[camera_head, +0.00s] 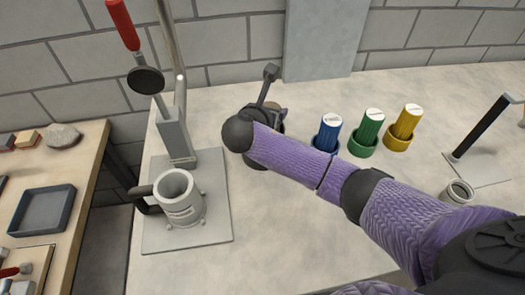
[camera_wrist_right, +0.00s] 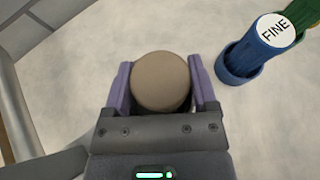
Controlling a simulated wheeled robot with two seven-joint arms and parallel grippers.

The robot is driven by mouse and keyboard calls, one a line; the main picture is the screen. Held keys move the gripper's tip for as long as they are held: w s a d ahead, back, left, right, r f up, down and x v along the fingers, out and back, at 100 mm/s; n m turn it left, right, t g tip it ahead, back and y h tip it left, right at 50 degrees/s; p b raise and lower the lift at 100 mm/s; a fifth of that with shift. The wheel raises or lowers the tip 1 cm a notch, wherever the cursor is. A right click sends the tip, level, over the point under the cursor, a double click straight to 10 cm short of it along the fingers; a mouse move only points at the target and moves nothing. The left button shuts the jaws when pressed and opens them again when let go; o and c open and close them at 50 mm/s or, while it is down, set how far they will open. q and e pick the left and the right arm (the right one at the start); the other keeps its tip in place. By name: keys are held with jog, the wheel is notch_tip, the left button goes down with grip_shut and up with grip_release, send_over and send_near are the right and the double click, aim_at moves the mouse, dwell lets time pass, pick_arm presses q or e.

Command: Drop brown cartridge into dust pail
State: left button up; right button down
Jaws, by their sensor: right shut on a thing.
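My right gripper (camera_wrist_right: 162,80) is shut on the brown cartridge (camera_wrist_right: 162,82), whose round, plain tan-brown end shows between the two purple fingers in the right wrist view. In the head view my right gripper (camera_head: 268,118) is over the back middle of the pale table, left of the blue cartridge; my wrist and forearm largely hide it and the cartridge. I cannot tell there whether the cartridge touches the table. No thing in view can be surely told as the dust pail. My left gripper is not in view.
Blue (camera_head: 327,134), green (camera_head: 367,133) and yellow (camera_head: 403,128) cartridges stand in matching cups. A grey handled vessel (camera_head: 176,200) sits on a plate below a red-handled lever (camera_head: 122,22). A small grey cup (camera_head: 457,193) is at right. A side bench with a blue tray (camera_head: 42,210) is left.

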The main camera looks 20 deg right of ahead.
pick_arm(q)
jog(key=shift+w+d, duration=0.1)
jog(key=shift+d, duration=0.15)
pick_arm(e)
grip_release()
pick_arm(q)
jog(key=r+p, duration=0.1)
jog(key=p, duration=0.1)
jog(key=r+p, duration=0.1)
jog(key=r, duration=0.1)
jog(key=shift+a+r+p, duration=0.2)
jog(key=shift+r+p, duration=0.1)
jog(key=shift+p, duration=0.05)
pick_arm(e)
jog(key=v, duration=1)
